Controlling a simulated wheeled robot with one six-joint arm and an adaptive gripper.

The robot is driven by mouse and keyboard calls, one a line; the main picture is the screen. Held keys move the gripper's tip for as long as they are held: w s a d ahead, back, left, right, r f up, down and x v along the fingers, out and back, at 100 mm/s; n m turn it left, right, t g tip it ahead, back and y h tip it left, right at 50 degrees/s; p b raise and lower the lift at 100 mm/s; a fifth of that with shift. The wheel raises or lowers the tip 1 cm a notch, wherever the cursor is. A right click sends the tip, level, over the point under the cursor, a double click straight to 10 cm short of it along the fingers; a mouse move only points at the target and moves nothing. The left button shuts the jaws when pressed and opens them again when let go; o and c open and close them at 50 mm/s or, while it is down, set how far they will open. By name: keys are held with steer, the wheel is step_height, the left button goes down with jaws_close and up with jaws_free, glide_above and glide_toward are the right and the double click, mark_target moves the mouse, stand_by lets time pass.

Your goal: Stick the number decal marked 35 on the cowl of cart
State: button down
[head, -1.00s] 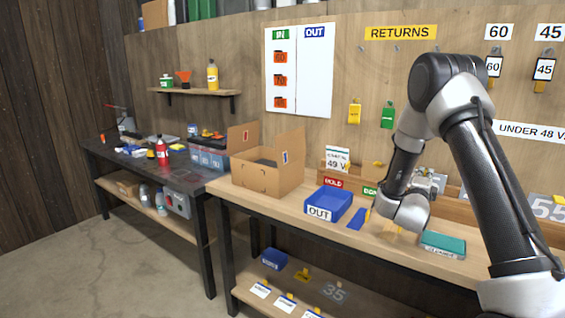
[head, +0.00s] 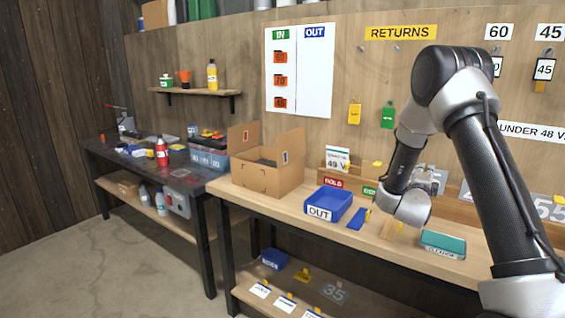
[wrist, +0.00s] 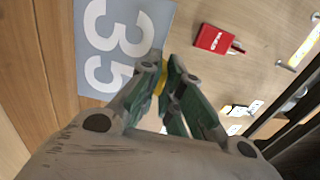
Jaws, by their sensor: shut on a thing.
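In the wrist view my gripper (wrist: 168,85), with green fingers, is shut on the yellow tab of a grey decal (wrist: 88,50) with large white numerals that read 35. The decal fills the upper left of that view, beside pale wood. In the head view my gripper (head: 408,212) is low over the wooden bench, and its fingertips are hidden by my own wrist.
On the bench are a blue OUT bin (head: 328,203), an open cardboard box (head: 262,178) and a teal-topped box (head: 443,244). A wooden rack (head: 480,208) runs along the back. A red tag (wrist: 213,38) shows in the wrist view. The concrete floor at left is clear.

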steer(key=shift+r, duration=1)
steer(key=shift+s+r, duration=0.1)
steer(key=shift+s+a+r, duration=0.85)
steer(key=shift+s+r, duration=0.3)
